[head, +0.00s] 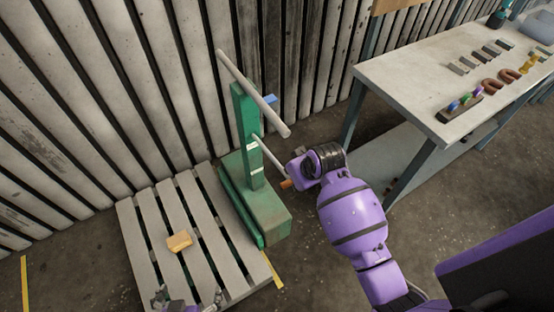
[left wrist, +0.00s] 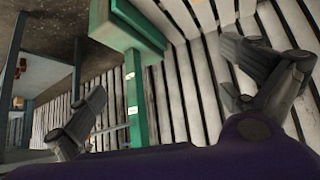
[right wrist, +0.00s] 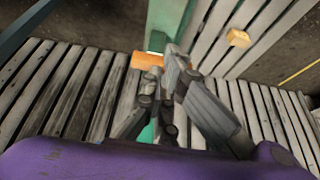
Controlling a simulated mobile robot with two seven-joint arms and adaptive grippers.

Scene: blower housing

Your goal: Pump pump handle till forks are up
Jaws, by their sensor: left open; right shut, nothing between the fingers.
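The green pallet jack (head: 258,206) stands with its column (head: 245,130) upright and a grey bar across its top. The pump handle (head: 270,158) is a thin grey rod slanting down to the right from the column, with an orange end (head: 287,184). My right gripper (right wrist: 175,70) is shut and empty beside the orange end (right wrist: 146,61); I cannot tell whether they touch. My left gripper (head: 187,300) is open and empty at the bottom edge, over the pallet's near side. The jack also shows in the left wrist view (left wrist: 135,95). The forks are mostly hidden, so their height is unclear.
A slatted wooden pallet (head: 140,228) lies left of the jack's base, with a tan block (head: 179,241) on it. A workbench (head: 415,85) with tools and small parts stands at the right. A slatted wall (head: 110,90) runs behind. Yellow floor lines flank the pallet.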

